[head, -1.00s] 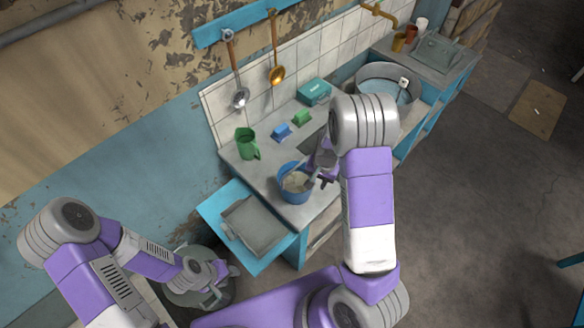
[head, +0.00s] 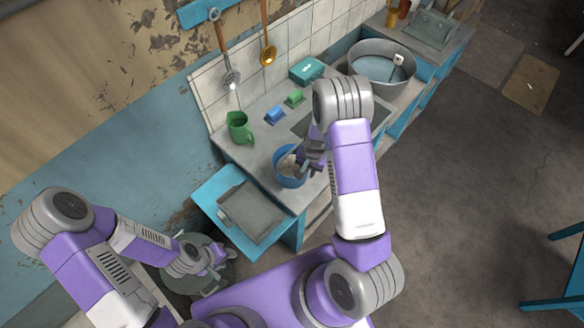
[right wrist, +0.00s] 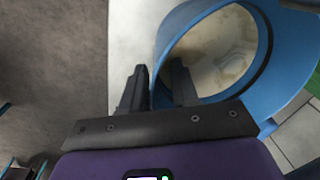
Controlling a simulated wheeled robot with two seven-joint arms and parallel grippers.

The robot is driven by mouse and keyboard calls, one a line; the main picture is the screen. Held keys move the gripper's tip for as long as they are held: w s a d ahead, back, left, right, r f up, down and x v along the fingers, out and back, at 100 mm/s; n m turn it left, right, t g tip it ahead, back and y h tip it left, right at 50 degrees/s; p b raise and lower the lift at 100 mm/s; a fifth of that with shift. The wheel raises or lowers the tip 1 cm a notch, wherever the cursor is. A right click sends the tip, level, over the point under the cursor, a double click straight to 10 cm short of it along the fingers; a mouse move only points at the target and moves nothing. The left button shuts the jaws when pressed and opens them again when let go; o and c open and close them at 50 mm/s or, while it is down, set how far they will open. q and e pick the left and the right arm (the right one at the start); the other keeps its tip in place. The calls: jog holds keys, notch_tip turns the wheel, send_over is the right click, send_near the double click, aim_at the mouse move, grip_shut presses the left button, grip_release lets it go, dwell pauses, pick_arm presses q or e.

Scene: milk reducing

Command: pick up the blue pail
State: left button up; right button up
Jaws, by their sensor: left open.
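The blue pail (head: 288,180) stands upright on the counter near its front left corner, with pale contents inside. My right gripper (head: 308,162) is at the pail's right rim, partly covering it in the head view. In the right wrist view, the fingers of my right gripper (right wrist: 160,88) straddle the wall of the blue pail (right wrist: 262,60). One finger is outside and one inside, with a gap between them. Whether they touch the wall is not clear. My left gripper (head: 218,256) is open and low at the left, over a grey metal container (head: 205,280).
A green mug (head: 239,128), a blue block (head: 274,115), a green block (head: 294,98) and a teal box (head: 306,69) stand behind the pail. A large basin (head: 382,58) is at the back right. A grey tray (head: 250,212) lies front left of the pail.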

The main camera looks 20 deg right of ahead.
grip_shut()
jog(key=shift+w, duration=0.15)
